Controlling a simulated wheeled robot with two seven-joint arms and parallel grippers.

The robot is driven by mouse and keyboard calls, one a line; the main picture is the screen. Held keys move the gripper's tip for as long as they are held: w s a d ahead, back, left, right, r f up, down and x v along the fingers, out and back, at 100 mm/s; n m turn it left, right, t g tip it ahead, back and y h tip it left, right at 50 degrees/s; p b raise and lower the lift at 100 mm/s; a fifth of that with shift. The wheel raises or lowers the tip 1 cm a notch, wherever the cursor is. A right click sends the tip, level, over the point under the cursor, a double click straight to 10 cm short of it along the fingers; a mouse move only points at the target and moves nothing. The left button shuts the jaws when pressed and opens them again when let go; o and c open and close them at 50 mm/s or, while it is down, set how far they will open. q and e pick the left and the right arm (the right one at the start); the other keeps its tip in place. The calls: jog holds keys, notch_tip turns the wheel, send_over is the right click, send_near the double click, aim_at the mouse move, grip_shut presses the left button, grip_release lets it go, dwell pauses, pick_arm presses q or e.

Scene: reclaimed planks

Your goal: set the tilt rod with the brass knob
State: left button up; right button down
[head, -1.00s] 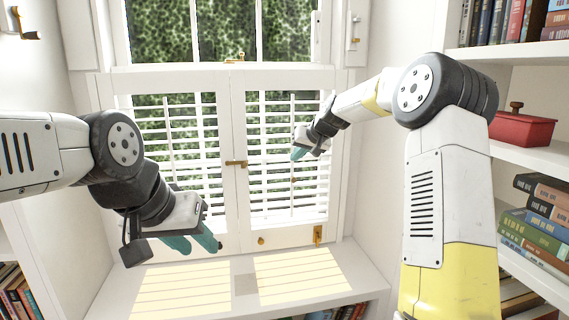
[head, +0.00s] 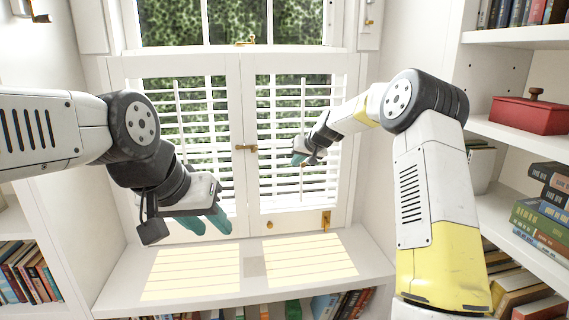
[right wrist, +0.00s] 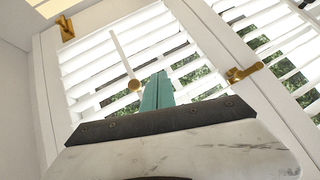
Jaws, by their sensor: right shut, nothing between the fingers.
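The white louvred shutter at the right carries a thin vertical tilt rod (right wrist: 121,54) with a small round brass knob (right wrist: 134,85) on it. In the right wrist view the teal fingers of my right gripper (right wrist: 157,90) are shut and empty, just right of the knob; I cannot tell whether they touch it. In the head view my right gripper (head: 305,158) is in front of the right shutter and largely covers the knob. The slats (head: 284,187) are tilted with gaps between them. My left gripper (head: 212,224) is open and empty, before the left shutter's lower part.
A brass latch (head: 246,147) joins the two shutters, and a brass hinge-like fitting (head: 326,219) is at the right shutter's lower corner. The sunlit window seat (head: 254,267) below is clear. Bookshelves (head: 515,135) with a red box (head: 528,114) stand at the right.

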jog(key=f, duration=0.2)
jog(key=a+f, duration=0.1)
jog(key=f, duration=0.1)
jog(key=shift+a, duration=0.1)
jog(key=shift+d, duration=0.4)
jog(key=shift+d, duration=0.1)
jog(key=shift+a, duration=0.55)
jog(key=shift+d+r, duration=0.1)
